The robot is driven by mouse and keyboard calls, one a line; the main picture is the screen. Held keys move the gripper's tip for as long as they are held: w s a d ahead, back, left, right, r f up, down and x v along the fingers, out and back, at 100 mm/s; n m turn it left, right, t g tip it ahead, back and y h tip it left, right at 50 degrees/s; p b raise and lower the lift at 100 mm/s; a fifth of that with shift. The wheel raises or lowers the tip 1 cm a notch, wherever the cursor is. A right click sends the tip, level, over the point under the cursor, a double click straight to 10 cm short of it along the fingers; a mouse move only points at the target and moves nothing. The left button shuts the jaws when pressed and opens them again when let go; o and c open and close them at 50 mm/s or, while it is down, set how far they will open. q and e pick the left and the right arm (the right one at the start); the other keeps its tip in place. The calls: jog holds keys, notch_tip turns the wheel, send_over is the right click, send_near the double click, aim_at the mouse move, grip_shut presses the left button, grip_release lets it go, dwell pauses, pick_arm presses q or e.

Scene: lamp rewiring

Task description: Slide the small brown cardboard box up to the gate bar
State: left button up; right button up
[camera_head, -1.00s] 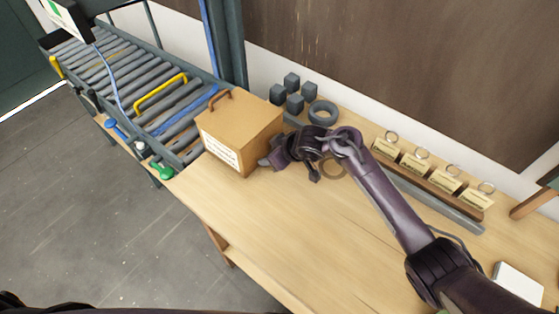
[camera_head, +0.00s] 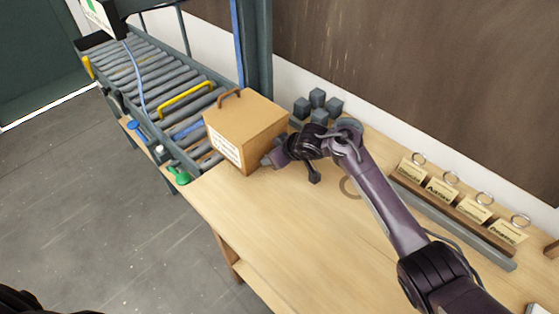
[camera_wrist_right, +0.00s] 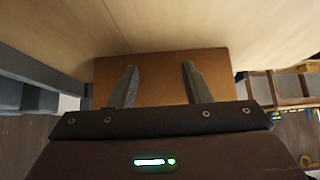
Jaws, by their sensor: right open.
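The brown cardboard box (camera_head: 236,122), with a brown handle on top and a white label on its front, stands upright where the wooden table meets the roller conveyor (camera_head: 160,75). A yellow bar (camera_head: 187,98) stands over the rollers beyond the box, with a gap between them; I cannot tell whether it is the gate bar. My right gripper (camera_head: 270,158) is at the box's right side, low near the tabletop. In the right wrist view the open fingers (camera_wrist_right: 158,68) point at the box's brown face (camera_wrist_right: 160,85); contact is unclear. My left gripper is not in view.
A rack of labelled cards with rings (camera_head: 458,200) stands along the wall side. A green knob (camera_head: 180,177) and a blue one (camera_head: 142,136) sit on the conveyor's near side. The table's front area is clear.

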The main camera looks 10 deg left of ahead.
jog(key=w+a+b, duration=0.1)
jog(key=b, duration=0.1)
jog(key=w+a+b, duration=0.1)
jog(key=a, duration=0.1)
jog(key=w+a+b, duration=0.1)
jog(key=b, duration=0.1)
jog(key=shift+w+a+f+b, duration=0.1)
jog(key=shift+a+f+b, duration=0.15)
jog(key=shift+a+b, duration=0.1)
jog(key=shift+w+a+r+b, duration=0.2)
jog(key=shift+w+a+b, duration=0.05)
jog(key=shift+a+b, duration=0.1)
jog(key=shift+r, duration=0.1)
